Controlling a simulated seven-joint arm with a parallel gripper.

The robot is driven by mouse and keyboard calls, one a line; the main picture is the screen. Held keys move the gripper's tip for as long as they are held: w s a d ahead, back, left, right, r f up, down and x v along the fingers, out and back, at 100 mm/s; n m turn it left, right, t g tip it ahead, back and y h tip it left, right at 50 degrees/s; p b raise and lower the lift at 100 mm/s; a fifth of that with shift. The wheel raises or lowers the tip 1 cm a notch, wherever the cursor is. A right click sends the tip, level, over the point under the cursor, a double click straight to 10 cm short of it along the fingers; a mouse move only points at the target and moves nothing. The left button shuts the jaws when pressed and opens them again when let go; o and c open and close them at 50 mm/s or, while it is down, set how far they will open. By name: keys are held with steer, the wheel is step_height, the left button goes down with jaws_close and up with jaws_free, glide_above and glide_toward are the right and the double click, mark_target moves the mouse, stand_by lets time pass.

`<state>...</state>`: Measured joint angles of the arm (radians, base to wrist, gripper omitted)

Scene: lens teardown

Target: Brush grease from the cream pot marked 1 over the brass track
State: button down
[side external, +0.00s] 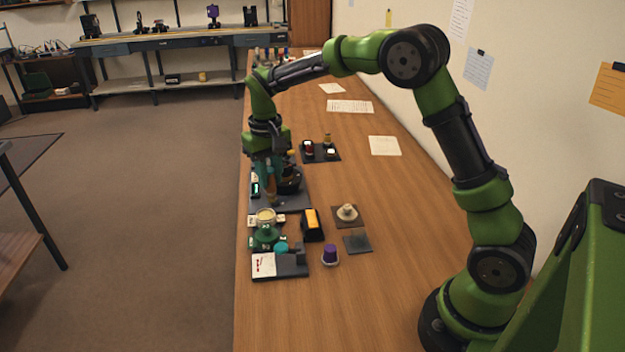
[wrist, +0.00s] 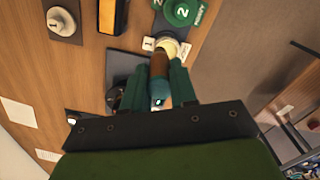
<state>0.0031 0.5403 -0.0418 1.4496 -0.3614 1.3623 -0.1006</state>
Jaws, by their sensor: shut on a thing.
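My gripper (wrist: 159,76) is shut on a brush (wrist: 161,62) with a teal handle and a brown lower part; it also shows in the side view (side external: 270,172). The brush points down toward the cream pot (wrist: 172,42), which has a label reading 1 beside it. In the wrist view the brush end overlaps the pot; I cannot tell whether it touches the grease. The cream pot also shows in the side view (side external: 265,215), just in front of the grey plate (side external: 297,203). A dark round part (side external: 289,181) sits on that plate, partly behind my gripper. I cannot make out the brass track.
A green pot marked 2 (wrist: 182,11) stands beside the cream pot.

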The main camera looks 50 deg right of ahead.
steer(key=s+a+r+n, duration=0.1)
steer(key=s+r+n, duration=0.3)
steer(key=s, duration=0.7)
steer(key=shift+w+d+f, duration=0.1)
steer(key=shift+d+f, duration=0.45)
steer(key=shift+f, duration=0.65)
steer(key=shift+d+f, duration=0.6)
steer(key=shift+f, duration=0.6)
steer(key=shift+w+d+f, duration=0.1)
steer(key=shift+d+f, duration=0.45)
steer(key=shift+f, duration=0.65)
steer(key=shift+w+d+f, duration=0.2)
steer(key=shift+f, duration=0.5)
steer(key=shift+w+d, duration=2.25)
steer(key=shift+d, duration=0.05)
steer(key=shift+s+a, duration=2.45)
steer(key=shift+a, duration=0.1)
step_height(320, 180, up, 8)
steer(key=shift+f, duration=0.1)
